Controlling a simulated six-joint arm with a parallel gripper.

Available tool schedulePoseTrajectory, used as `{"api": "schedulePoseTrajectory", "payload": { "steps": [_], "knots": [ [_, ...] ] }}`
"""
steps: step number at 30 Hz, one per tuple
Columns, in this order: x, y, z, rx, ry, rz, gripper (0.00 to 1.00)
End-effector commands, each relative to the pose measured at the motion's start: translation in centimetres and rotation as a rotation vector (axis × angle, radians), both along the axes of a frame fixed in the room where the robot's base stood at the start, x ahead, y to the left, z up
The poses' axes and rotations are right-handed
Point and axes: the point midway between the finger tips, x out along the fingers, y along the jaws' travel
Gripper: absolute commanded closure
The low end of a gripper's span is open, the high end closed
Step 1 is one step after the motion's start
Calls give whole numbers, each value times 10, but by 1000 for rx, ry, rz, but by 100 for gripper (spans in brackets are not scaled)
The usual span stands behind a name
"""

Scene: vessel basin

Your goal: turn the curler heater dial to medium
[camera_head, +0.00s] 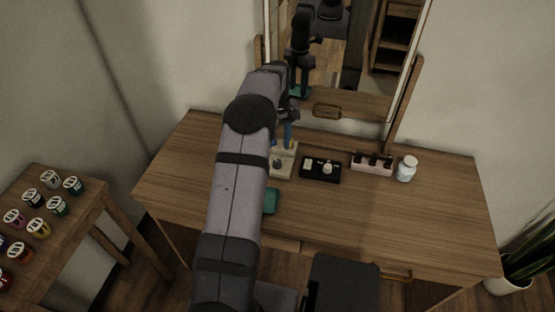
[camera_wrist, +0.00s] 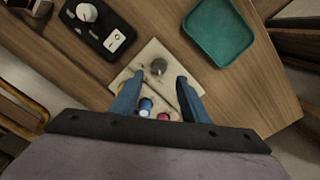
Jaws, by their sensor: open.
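A cream board (camera_wrist: 152,52) lies on the wooden table in the wrist view. It carries a round grey knob (camera_wrist: 158,67) and, nearer my wrist, a blue-and-white piece (camera_wrist: 146,106) and a pink piece (camera_wrist: 163,116). A black box (camera_wrist: 76,28) beside it has a round white dial (camera_wrist: 87,12) and a white plate (camera_wrist: 116,40). The frames do not show which is the curler heater, and no dial marks are readable. My gripper (camera_wrist: 160,79) is open over the cream board, its blue fingers either side, with the grey knob just beyond the tips. Contact cannot be told.
A teal tray (camera_wrist: 220,34) lies near the cream board. In the head view, a pink holder with dark items (camera_head: 372,168) and a white jar (camera_head: 406,169) stand right of the black box. A mirror (camera_head: 345,70) rises behind. The table's right side is clear.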

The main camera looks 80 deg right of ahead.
Motion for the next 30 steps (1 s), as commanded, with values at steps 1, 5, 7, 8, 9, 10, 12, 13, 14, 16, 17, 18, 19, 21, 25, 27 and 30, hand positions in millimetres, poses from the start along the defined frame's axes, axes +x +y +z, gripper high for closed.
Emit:
{"api": "schedulePoseTrajectory", "payload": {
  "steps": [1, 5, 7, 8, 9, 10, 12, 13, 14, 16, 17, 18, 19, 21, 25, 27, 30],
  "knots": [
    [-2, -1, 0, -1, -1, -3, 58],
    [-2, -1, -2, 0, 0, -2, 58],
    [-2, -1, -6, 1, 1, -2, 58],
    [-2, 0, -8, 1, 0, -2, 58],
    [-2, 0, -12, 2, 0, -2, 58],
    [-2, 0, -14, 4, 0, -2, 58],
    [-1, 0, -22, 4, 0, -2, 58],
    [-1, 1, -26, 4, 0, -2, 58],
    [-1, 0, -30, 2, 0, -2, 58],
    [-1, 0, -40, 4, 0, -2, 58],
    [-1, 0, -44, 2, 0, -2, 58],
    [-1, 1, -48, 2, 0, -2, 58],
    [-1, 0, -52, 2, 0, -2, 58],
    [-1, 0, -59, 1, 0, -2, 58],
    [-1, 0, -69, 0, 0, -2, 58],
    [-1, 0, -72, -1, 0, -2, 58],
    [-1, 0, -73, -1, 0, -2, 58]
  ]
}}
